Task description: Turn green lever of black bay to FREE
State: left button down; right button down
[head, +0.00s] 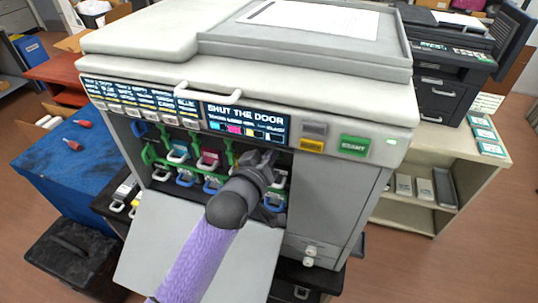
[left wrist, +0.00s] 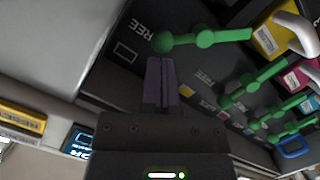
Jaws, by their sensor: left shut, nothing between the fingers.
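The copier (head: 330,210) stands with its front door (head: 195,245) folded down and a row of bays with green levers (head: 148,155) showing. My left gripper (head: 268,160) reaches into the right end of the row, where the black bay appears to be, and its arm hides much of it. In the left wrist view its fingers (left wrist: 160,68) are shut and empty. The nearest green lever (left wrist: 205,39) lies just beyond the fingertips, its round knob close to them; contact cannot be told. A FREE label (left wrist: 151,30) is beside that knob. My right gripper is not in view.
Other green levers (left wrist: 240,90) and a yellow cartridge (left wrist: 262,42) lie to the right in the wrist view. The copier's display (head: 245,118) reads SHUT THE DOOR. A green START button (head: 354,145) is to its right. A blue-covered table (head: 55,160) stands at left.

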pick_arm(q)
jog(key=shift+s+d+f+m+p, duration=0.1)
jog(key=shift+d+m+p, duration=0.15)
jog(key=shift+m+p, duration=0.2)
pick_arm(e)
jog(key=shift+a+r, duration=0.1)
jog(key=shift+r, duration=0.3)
